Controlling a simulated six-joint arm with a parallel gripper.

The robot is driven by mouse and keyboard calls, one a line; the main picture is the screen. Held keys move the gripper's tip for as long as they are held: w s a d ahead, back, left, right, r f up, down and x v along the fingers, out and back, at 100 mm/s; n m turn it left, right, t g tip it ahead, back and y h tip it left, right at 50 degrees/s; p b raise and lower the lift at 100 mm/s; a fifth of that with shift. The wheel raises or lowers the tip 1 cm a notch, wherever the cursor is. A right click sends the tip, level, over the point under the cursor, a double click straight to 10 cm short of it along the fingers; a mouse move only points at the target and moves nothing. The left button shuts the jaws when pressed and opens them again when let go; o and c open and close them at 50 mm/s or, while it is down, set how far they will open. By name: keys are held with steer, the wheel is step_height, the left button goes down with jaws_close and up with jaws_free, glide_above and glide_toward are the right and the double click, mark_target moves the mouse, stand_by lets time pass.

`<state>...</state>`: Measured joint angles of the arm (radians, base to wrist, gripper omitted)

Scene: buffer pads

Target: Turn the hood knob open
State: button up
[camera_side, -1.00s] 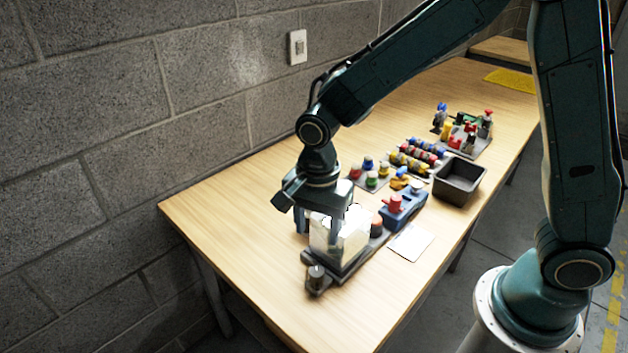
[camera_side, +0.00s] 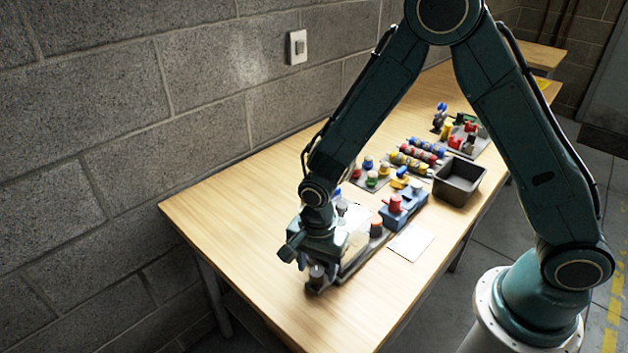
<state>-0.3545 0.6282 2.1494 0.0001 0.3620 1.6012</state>
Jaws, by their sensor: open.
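The hood is a clear, pale box (camera_side: 357,241) on a dark base near the front left end of the table, and my gripper partly covers it. The hood knob is a small grey cylinder (camera_side: 317,273) at the near left end of that base. My gripper (camera_side: 315,266) is open and points down at the knob. Its fingers are low around or just beside the knob; whether they touch it cannot be told. The knob's top is partly hidden by the gripper.
A blue block with a red knob (camera_side: 396,205), a white card (camera_side: 411,242) and a dark open bin (camera_side: 459,180) stand farther right. Several coloured knobs and cylinders (camera_side: 412,160) lie behind. The table's front left (camera_side: 235,232) is clear.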

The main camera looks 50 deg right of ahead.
steer(key=shift+f, duration=1.15)
steer(key=shift+c, duration=0.2)
steer(key=c, duration=0.9)
